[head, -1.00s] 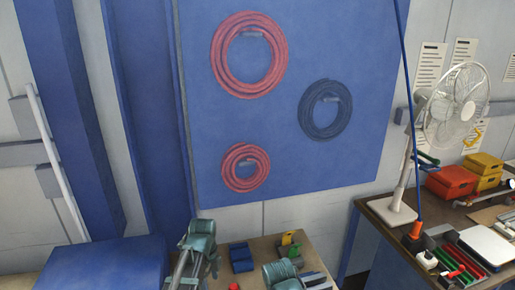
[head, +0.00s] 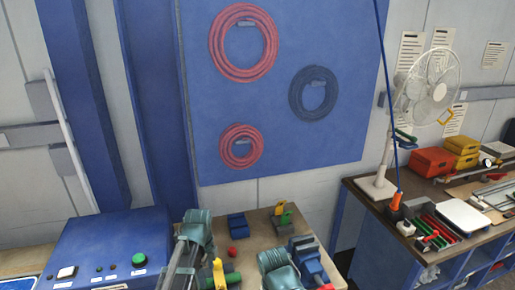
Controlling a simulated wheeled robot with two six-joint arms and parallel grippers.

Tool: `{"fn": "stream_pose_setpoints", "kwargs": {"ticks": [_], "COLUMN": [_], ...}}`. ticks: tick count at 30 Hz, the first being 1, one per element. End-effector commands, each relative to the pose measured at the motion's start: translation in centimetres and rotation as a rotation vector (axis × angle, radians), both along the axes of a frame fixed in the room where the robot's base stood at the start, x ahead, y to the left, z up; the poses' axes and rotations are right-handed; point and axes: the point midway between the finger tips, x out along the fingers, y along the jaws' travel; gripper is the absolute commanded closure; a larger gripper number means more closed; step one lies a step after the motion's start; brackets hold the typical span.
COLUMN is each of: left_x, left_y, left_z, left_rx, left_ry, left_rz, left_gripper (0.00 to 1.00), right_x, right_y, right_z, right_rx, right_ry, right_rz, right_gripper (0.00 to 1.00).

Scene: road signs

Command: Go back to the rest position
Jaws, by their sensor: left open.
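My left gripper (head: 181,264) is at the bottom edge of the head view, left of centre, below a teal joint of my arm. It is open, and I see nothing between its fingers. It is in front of the wooden workbench (head: 258,222), beside the blue control box. A second teal arm part of mine is cut off by the bottom edge further right; no jaws of my right gripper show there.
A blue control box (head: 105,243) with a green button is at the lower left. Blue blocks (head: 237,222), a red piece (head: 232,251) and yellow-green pieces (head: 283,215) are on the workbench. A white fan (head: 420,95) stands on the right bench among tools and boxes.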

Motion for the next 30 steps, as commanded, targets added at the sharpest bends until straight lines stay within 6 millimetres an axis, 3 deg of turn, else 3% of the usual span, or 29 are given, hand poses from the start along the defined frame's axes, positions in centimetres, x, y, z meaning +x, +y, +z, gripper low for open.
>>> {"fn": "stream_pose_setpoints", "kwargs": {"ticks": [10,17,30], "left_x": [-1.7,-3.8,-11.5], "left_y": [-1.7,-3.6,-8.9], "left_z": [-2.5,-5.3,-14.7], "left_rx": [0.011,0.028,0.085], "left_ry": [0.005,0.006,-0.027], "left_rz": [0.165,0.371,1.123], "left_gripper": [0.21,0.21,0.21], "right_x": [0.0,0.1,0.1], "right_y": [0.0,0.0,0.0], "right_z": [-2.5,-5.3,-14.7], "right_rx": [0.0,-0.001,-0.001], "right_ry": [0.0,-0.001,-0.002], "right_rz": [0.001,0.002,0.007], "right_gripper": [0.5,0.5,0.5]}}
